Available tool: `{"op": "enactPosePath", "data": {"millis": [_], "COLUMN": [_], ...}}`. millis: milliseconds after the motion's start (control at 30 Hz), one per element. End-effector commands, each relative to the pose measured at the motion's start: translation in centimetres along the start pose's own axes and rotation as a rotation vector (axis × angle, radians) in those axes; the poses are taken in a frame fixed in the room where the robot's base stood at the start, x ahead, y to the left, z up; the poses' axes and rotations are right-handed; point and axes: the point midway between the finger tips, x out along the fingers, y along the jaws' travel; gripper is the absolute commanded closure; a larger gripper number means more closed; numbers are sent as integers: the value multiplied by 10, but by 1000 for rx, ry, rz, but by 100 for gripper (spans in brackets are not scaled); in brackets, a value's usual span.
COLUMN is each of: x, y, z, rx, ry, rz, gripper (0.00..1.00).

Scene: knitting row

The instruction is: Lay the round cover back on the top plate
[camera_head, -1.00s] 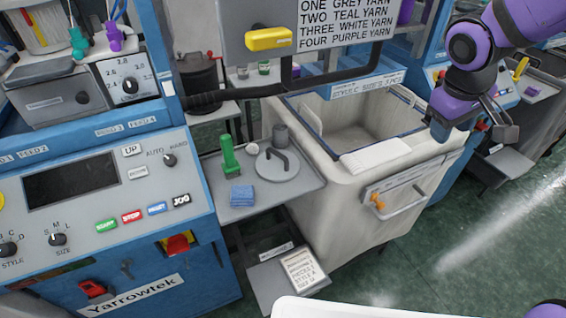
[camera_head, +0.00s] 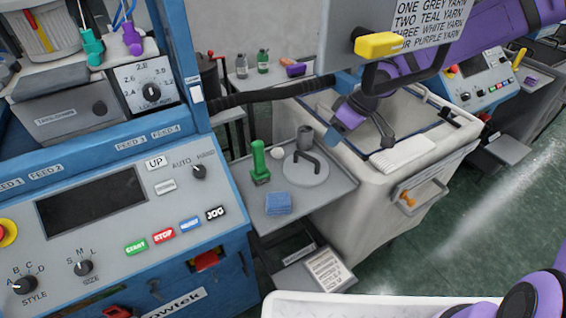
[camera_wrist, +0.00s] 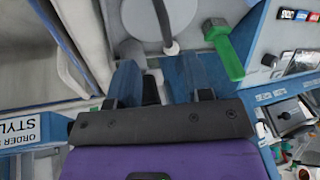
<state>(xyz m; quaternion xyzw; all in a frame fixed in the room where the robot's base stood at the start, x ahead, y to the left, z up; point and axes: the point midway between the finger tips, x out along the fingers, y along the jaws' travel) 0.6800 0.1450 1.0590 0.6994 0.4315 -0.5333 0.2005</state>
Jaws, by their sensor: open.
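The round cover (camera_head: 312,178) is a light grey disc with a dark arched handle. It lies flat on the grey side tray (camera_head: 240,232), beside a green-handled tool (camera_head: 259,163). In the wrist view the cover (camera_wrist: 143,18) and its handle lie just beyond my fingertips. My gripper (camera_wrist: 155,78) is open and empty, its two blue fingers apart and pointing toward the cover, not around the handle. In the head view my purple wrist hangs over the bin, behind and right of the cover. I cannot tell which surface is the top plate.
A dark grey cylinder (camera_head: 304,136) stands right behind the cover. A blue sponge (camera_head: 278,203) and a small white puck (camera_head: 277,153) share the tray. The large pale bin (camera_head: 345,190) is on the right. A hanging sign with a yellow handle (camera_head: 379,45) and black bar are near my arm.

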Motion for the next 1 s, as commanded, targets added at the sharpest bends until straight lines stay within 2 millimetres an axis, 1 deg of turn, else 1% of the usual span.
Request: {"op": "enactPosePath", "data": {"millis": [167,500,767,1000], "x": [6,48,63,95], "y": [-1,-2,-2,0], "z": [-6,-7,-6,-5], "rx": [-4,-5,-5,-6], "ry": [27,26,25,24], "rz": [-21,-20,-19,-20], "gripper": [54,54,54,54]}}
